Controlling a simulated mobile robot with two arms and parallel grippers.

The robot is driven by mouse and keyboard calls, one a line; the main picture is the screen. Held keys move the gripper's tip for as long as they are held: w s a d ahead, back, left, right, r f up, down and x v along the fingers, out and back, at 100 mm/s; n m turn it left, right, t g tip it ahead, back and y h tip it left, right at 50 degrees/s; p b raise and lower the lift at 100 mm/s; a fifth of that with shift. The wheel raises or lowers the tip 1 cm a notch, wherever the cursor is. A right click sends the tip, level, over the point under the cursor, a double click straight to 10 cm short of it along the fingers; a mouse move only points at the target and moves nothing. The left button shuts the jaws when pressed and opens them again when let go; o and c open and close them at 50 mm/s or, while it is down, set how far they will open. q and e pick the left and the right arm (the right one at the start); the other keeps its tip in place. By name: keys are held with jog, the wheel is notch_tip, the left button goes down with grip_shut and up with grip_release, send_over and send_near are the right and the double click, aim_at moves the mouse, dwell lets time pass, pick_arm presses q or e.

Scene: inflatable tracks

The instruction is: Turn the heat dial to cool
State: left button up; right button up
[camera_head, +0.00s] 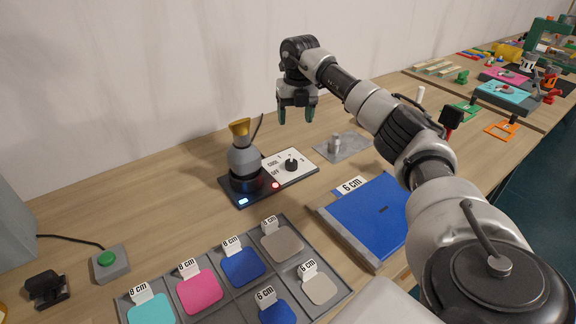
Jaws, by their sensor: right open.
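The heat dial (291,165) is a small black knob on a white panel marked COOL and OFF. The panel (311,162) is the right part of a dark base on the table. A grey heat tool (243,160) with a yellow nozzle stands upright on the left part of that base. A red light and a blue-white display show on the base. Where the knob points is too small to tell. My right gripper (296,116) points down, open and empty, above and behind the dial, apart from it. My left gripper is not in view.
A grey plate with a metal post (335,143) lies right of the panel. In front are a blue flat piece (365,222) and a grey tray (214,254) of coloured patches. A green button box (109,263) is at left. A wall stands behind the table.

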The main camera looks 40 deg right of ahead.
aim_at(292, 161)
jog(key=f+b, duration=0.1)
jog(key=f, duration=0.9)
jog(key=f+b, duration=0.1)
jog(key=f, duration=0.4)
jog(key=shift+w+a+b, duration=0.25)
jog(key=shift+w+b, duration=0.05)
jog(key=shift+b, duration=0.05)
jog(key=shift+r, duration=0.1)
jog(key=shift+c, duration=0.5)
jog(key=c, duration=0.8)
